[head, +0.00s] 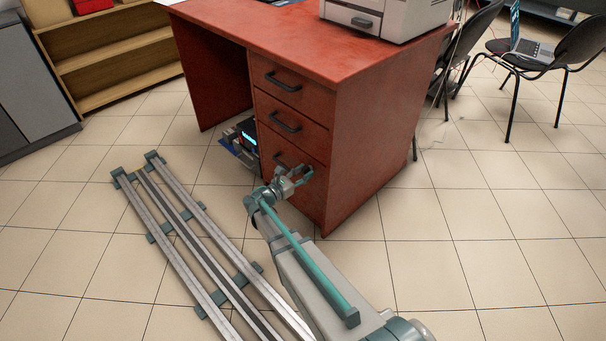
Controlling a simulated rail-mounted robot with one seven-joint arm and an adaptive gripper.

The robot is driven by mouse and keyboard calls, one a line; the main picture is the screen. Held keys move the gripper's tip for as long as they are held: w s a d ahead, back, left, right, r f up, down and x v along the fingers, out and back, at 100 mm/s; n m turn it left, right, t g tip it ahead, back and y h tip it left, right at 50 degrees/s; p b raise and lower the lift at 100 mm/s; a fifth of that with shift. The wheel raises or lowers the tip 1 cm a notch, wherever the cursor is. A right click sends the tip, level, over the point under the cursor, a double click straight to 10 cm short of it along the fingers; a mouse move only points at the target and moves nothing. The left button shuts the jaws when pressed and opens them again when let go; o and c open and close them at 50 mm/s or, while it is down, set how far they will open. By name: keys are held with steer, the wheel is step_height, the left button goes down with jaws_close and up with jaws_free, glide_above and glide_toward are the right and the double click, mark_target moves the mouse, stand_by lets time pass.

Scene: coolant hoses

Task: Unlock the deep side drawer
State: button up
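A red-brown wooden desk (372,150) stands ahead with three drawers in its right pedestal. The top drawer (304,92) and the middle drawer (306,128) each have a dark bar handle and look closed. The deep bottom drawer (303,198) also looks closed, and its handle (283,160) is partly hidden behind my gripper. My gripper (306,173) is in front of the upper part of the deep drawer, close to its handle. Its fingers look apart, with nothing visible between them. I cannot tell whether it touches the drawer. No lock or key can be made out.
Metal rails (190,240) lie on the tiled floor at left. A device with a blue-lit display (247,137) sits under the desk beside the pedestal. A printer (385,15) stands on the desk. Chairs (560,50) are at right.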

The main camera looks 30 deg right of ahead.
jaws_close()
steer(key=shift+m, duration=0.3)
steer(key=m+b, duration=0.1)
steer(key=m, duration=0.3)
steer(key=shift+f, duration=0.1)
steer(key=m+b, duration=0.3)
steer(key=m, duration=0.2)
steer(key=m+b, duration=0.4)
steer(key=m, duration=0.1)
steer(key=shift+m+b, duration=1.05)
steer(key=shift+m, duration=0.65)
